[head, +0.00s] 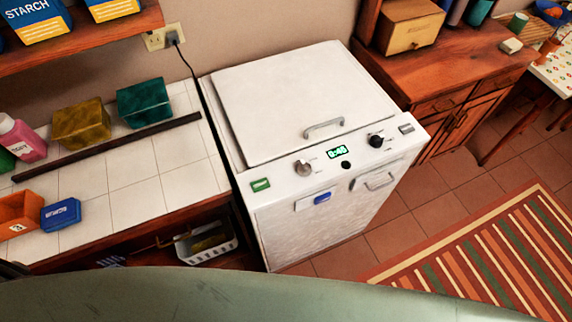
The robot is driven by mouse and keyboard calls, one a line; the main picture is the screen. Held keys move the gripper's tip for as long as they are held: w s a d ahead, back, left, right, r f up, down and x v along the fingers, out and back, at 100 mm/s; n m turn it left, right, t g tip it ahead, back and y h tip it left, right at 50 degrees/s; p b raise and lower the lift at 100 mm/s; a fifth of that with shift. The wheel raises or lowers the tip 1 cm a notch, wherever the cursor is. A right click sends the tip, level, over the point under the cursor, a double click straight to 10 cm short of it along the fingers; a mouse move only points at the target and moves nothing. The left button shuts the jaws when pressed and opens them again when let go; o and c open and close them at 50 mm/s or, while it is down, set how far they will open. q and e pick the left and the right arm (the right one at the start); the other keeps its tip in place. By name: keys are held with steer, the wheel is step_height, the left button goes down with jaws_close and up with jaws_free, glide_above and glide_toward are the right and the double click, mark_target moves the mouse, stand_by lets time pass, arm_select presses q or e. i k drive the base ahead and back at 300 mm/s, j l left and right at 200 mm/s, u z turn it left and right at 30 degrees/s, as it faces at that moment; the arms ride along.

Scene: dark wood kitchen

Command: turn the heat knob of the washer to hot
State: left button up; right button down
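The white washer (300,100) stands in the middle of the head view, with its top lid closed. Its sloped front panel carries a silver-grey knob (303,168) on the left and a black knob (376,141) on the right. Between them are a lit green display (337,152) and a small round black button (346,165). The knob markings are too small to read, so I cannot tell which is the heat knob or where it points. Neither of my grippers shows in the view.
Left of the washer is a white tiled counter (140,200) with boxes and a pink bottle (22,139). A white basket (207,245) sits below it. A wooden cabinet (450,70) stands to the right. A striped rug (490,250) lies on the tiled floor.

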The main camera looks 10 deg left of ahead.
mark_target(304, 169)
steer(key=l+u, duration=0.15)
steer(key=l, duration=0.35)
steer(key=k+l+u, duration=0.15)
steer(key=l, duration=0.35)
steer(key=k+l+u, duration=0.15)
steer(key=l, duration=0.35)
